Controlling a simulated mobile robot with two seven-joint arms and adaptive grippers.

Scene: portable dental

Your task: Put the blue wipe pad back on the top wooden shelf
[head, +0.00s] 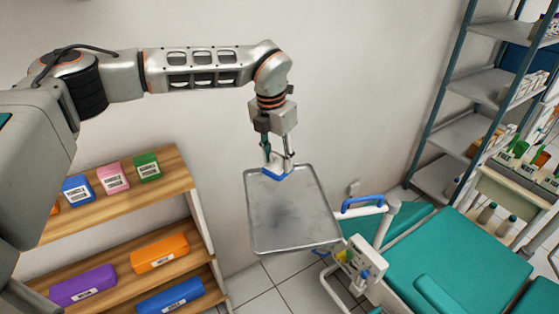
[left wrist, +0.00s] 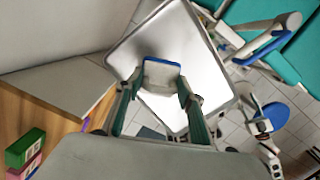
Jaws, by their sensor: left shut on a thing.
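The blue wipe pad (head: 277,173) is a small flat piece with a blue edge, held between the fingers of my left gripper (head: 277,161). It also shows in the left wrist view (left wrist: 160,65), with a pale face towards the camera. My left gripper is shut on it, over the far end of a grey metal tray (head: 290,222); I cannot tell whether the pad touches the tray. The top wooden shelf (head: 120,203) is to the left, apart from the gripper. My right gripper is not in view.
Blue (head: 77,189), pink (head: 113,177) and green (head: 147,166) boxes stand on the top shelf, with clear wood right of the green one. Orange (head: 159,252), purple and blue packs lie on lower shelves. A teal dental chair (head: 445,258) is right of the tray.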

